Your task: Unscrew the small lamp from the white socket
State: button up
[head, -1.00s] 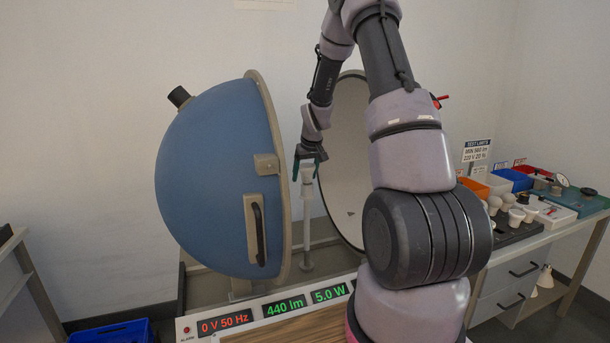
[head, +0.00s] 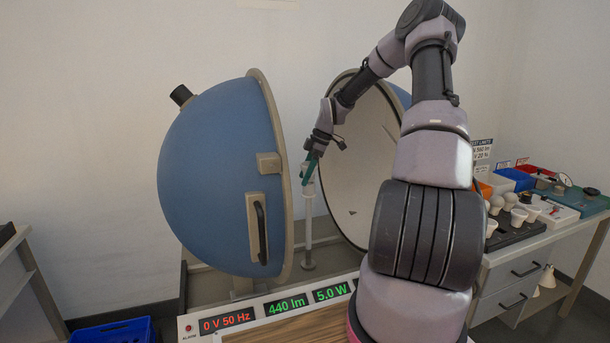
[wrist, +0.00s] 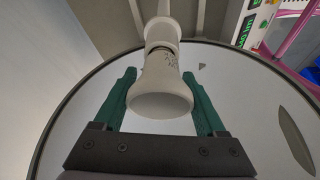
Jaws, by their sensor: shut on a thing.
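The small lamp (wrist: 160,92) is white with a flared, round end. In the wrist view it sits between the two green fingers of my gripper (wrist: 160,76), which is shut on it. The lamp's narrower neck, with small dark print, meets the white socket (wrist: 162,30) in line; I cannot tell how far it is screwed in. In the head view my gripper (head: 309,168) is at the top of the upright white post that carries the socket (head: 309,188). The lamp is mostly hidden there by the fingers.
The open sphere's blue half (head: 215,185) stands close left of the post, and its pale inner half (head: 352,180) is behind on the right. A display panel (head: 268,313) lies in front. A side bench (head: 530,235) with bulbs and bins is at the right.

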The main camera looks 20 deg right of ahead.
jog(key=n+g, duration=0.1)
jog(key=n, duration=0.1)
jog(key=n+g, duration=0.1)
jog(key=n, duration=0.1)
jog(key=shift+s+a+f+n, duration=0.1)
jog(key=shift+s+f+n, duration=0.05)
jog(key=shift+s+n, duration=0.25)
jog(key=n, duration=0.1)
jog(key=n+g, duration=0.1)
jog(key=shift+s+a+n, duration=0.15)
jog(key=shift+s+n, duration=0.05)
jog(key=shift+n, duration=0.2)
jog(key=o, duration=1.3)
jog(key=shift+a, duration=0.1)
jog(key=shift+c, duration=0.2)
